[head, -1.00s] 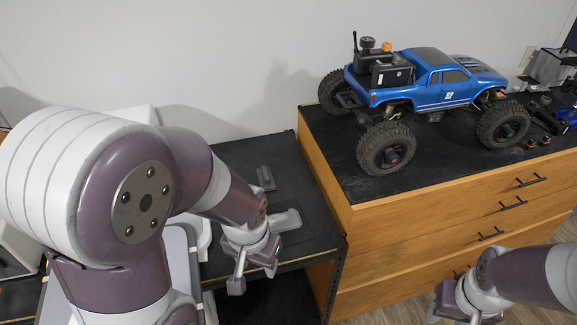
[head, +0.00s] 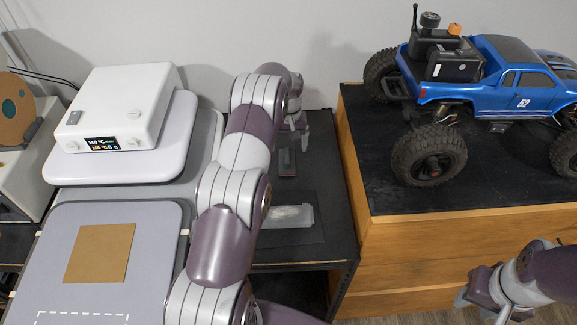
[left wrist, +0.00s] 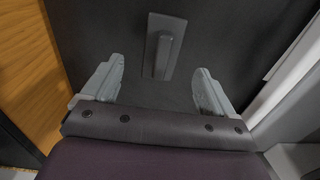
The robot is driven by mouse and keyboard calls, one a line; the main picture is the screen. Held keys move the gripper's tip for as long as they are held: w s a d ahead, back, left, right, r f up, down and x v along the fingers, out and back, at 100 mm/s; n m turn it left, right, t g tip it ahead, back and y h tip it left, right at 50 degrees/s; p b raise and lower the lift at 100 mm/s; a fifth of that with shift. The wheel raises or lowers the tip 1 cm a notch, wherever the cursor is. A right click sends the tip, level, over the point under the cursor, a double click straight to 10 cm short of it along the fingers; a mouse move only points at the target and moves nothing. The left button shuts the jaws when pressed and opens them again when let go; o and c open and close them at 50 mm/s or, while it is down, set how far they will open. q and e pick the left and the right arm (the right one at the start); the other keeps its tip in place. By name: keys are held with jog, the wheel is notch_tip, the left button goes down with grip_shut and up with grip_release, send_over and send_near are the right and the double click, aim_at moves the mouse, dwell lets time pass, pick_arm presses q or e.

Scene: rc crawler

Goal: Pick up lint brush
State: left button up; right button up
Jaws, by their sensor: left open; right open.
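A dark grey flat piece with a raised narrow bar, which looks like the lint brush (head: 287,163), lies on the black bench top near the wall. In the left wrist view the lint brush (left wrist: 165,40) lies ahead of the fingertips, roughly centred between them. My left gripper (head: 293,140) is open and empty, above the bench at the far end of the brush. It also shows in the left wrist view (left wrist: 159,72), with a finger on each side and not touching the brush. My right gripper (head: 478,305) is open at the lower right, away from the brush.
A pale translucent piece (head: 290,215) lies on a dark mat nearer the front. A wooden cabinet (head: 470,240) with a blue RC truck (head: 500,80) stands to the right. A white device (head: 118,105) stands at the left. Black bench surface (head: 325,175) right of the brush is clear.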

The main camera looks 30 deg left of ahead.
aim_at(287, 154)
pick_arm(q)
jog(key=p, duration=0.1)
jog(key=f, duration=0.1)
jog(key=f+p, duration=0.1)
jog(key=shift+w+a+f+p, duration=0.15)
jog(key=shift+w+a+p, duration=0.15)
jog(key=shift+s+f+p, duration=0.2)
jog(key=shift+f+p, duration=0.1)
jog(key=shift+f, duration=0.35)
jog(key=shift+s+f+p, duration=0.15)
jog(key=shift+f+p, duration=0.1)
jog(key=shift+f, duration=0.65)
jog(key=shift+w+d+f, duration=0.1)
jog(key=shift+w+f, duration=0.05)
jog(key=shift+f, duration=0.05)
jog(key=shift+w, duration=0.1)
jog(key=c, duration=1.2)
jog(key=shift+o, duration=0.2)
jog(key=shift+s, duration=0.2)
jog(key=shift+r, duration=0.1)
